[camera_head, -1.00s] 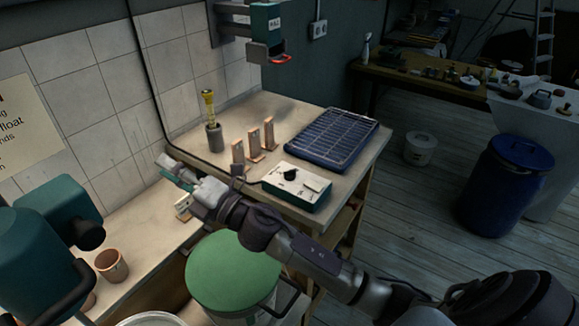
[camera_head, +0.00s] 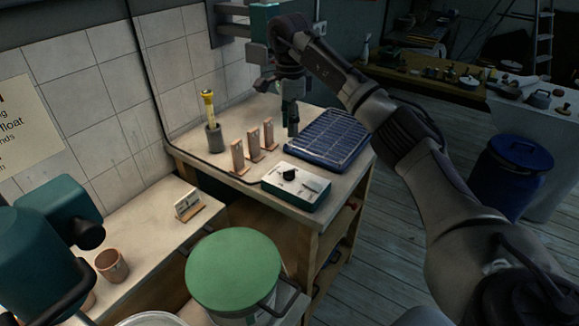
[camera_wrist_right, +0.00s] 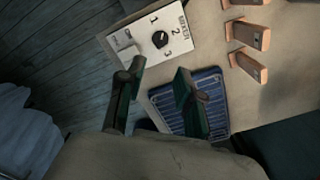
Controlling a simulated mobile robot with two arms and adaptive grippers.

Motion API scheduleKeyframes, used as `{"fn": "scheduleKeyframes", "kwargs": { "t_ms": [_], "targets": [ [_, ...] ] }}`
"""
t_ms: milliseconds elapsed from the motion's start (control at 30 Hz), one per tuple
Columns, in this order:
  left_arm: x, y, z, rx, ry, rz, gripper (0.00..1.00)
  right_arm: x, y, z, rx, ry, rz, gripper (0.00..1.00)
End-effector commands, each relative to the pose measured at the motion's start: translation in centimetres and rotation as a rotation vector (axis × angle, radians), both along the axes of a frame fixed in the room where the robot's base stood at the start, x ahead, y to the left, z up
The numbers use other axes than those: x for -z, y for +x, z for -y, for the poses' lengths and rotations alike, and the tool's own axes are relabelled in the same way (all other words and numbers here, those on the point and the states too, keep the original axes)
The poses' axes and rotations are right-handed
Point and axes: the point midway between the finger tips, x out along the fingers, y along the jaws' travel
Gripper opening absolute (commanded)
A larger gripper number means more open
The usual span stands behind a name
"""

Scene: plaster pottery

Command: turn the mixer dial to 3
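The mixer control box (camera_head: 296,184) is a white-topped, teal-sided box near the front edge of the bench. Its black dial (camera_head: 289,173) is uncovered. In the right wrist view, the dial (camera_wrist_right: 160,39) shows on the white face with 1, 2 and 3 printed around it; which number it points at is too small to tell. My right gripper (camera_head: 292,128) hangs pointing down, behind the box and beside the blue rack. In the right wrist view, my right gripper (camera_wrist_right: 159,68) has its fingers apart with nothing between them, and the dial lies beyond the fingertips.
The blue rack (camera_head: 328,140) lies behind the box. Several upright wooden pieces (camera_head: 253,144) and a grey pot with a yellow-handled tool (camera_head: 214,138) stand to its left. A green-lidded bucket (camera_head: 233,272) stands in front of the bench. The bench around the box is partly clear.

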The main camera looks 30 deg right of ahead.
Motion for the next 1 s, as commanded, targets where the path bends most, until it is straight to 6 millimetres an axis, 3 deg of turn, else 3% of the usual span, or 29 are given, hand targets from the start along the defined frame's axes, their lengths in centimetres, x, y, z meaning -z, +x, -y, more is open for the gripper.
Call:
{"fn": "scheduleKeyframes", "kwargs": {
  "t_ms": [167,600,800,1000],
  "targets": [
    [-0.3,0.0,0.0,0.0,0.0,0.0,0.58,2.5,-0.1,0.0,0.0,-0.001,-0.007,0.35],
    [-1.8,0.0,0.0,0.0,0.0,0.0,0.58,11.2,-0.1,-0.2,-0.001,0.002,-0.004,0.35],
    [-2.1,0.0,0.0,0.0,0.0,0.0,0.58,13.2,0.0,-0.1,0.0,0.003,-0.001,0.35],
    [-2.1,0.0,0.0,0.0,0.0,0.0,0.58,13.7,0.0,-0.1,-0.001,0.002,0.001,0.35]
  ]
}}
